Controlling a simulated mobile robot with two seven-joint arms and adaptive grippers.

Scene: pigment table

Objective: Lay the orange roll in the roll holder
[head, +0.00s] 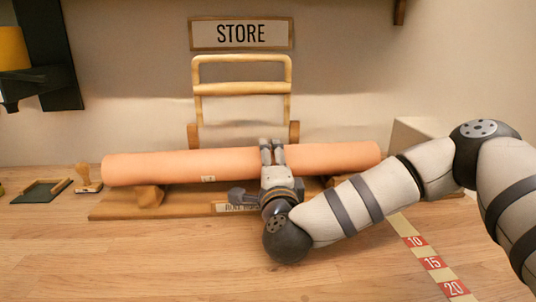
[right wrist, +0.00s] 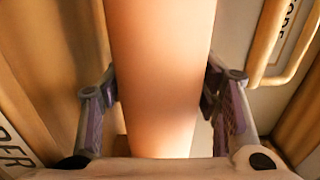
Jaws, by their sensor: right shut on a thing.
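The long orange roll (head: 180,164) lies level from left to right above the wooden roll holder (head: 115,208). My right gripper (head: 272,150) is shut around the roll right of its middle. In the right wrist view the roll (right wrist: 163,70) runs between the two fingers of the right gripper (right wrist: 163,100). The holder has a base board with a label, partly hidden by my gripper, and a cradle block (head: 148,196) under the left part of the roll. I cannot tell whether the roll touches the blocks. The left gripper is not in view.
A wooden rack (head: 242,88) stands behind the roll, below a STORE sign (head: 241,34). A stamp (head: 87,178) and a dark green pad (head: 40,191) are at left. A pale box (head: 418,128) stands at back right. A marked strip (head: 432,263) lies at front right. The front left table is clear.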

